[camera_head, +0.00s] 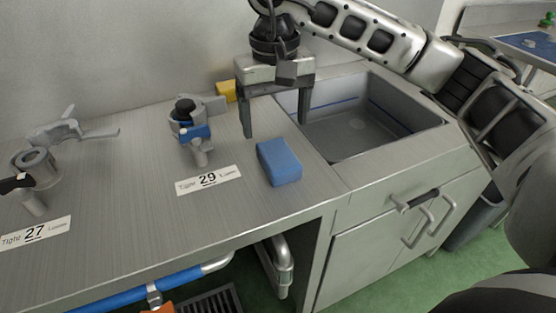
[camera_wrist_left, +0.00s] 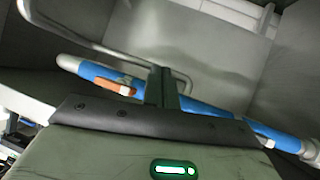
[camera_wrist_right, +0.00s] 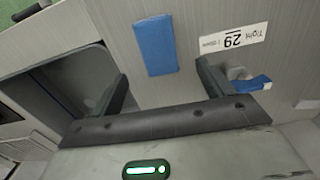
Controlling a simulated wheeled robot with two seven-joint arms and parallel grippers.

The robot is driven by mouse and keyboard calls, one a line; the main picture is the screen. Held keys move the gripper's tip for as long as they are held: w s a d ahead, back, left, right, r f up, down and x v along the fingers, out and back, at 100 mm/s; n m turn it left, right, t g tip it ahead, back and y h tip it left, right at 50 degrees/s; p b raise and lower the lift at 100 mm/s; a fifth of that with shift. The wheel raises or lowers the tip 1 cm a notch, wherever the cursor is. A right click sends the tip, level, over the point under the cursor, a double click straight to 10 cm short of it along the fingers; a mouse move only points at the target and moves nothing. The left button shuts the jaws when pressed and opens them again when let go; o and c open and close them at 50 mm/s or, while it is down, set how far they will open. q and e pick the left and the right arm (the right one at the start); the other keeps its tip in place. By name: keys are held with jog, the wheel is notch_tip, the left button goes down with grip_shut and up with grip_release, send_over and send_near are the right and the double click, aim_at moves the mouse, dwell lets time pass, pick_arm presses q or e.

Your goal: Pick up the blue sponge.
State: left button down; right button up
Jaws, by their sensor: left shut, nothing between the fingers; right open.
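The blue sponge (camera_head: 279,162) lies flat on the steel worktop (camera_head: 110,210), just left of the sink and near the front edge. My right gripper (camera_head: 275,128) is open and empty, pointing down behind the sponge in the head view. In the right wrist view the sponge (camera_wrist_right: 155,46) shows beyond the gap between the open fingers (camera_wrist_right: 163,72), apart from both. My left gripper (camera_wrist_left: 162,76) is shut and empty in its own wrist view, with a blue bar behind it; it does not show in the head view.
The sink (camera_head: 375,125) opens right of the sponge. A valve with a blue handle (camera_head: 195,133) and a label 29 (camera_head: 209,180) stand left of it. A yellow block (camera_head: 226,91) lies at the wall. Another valve (camera_head: 38,165) stands far left.

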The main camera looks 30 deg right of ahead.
aim_at(276, 149)
jog(key=f, duration=0.8)
jog(key=shift+w+d+p, duration=0.1)
jog(key=shift+w+p, duration=0.15)
jog(key=shift+p, duration=0.05)
jog(key=c, duration=1.1)
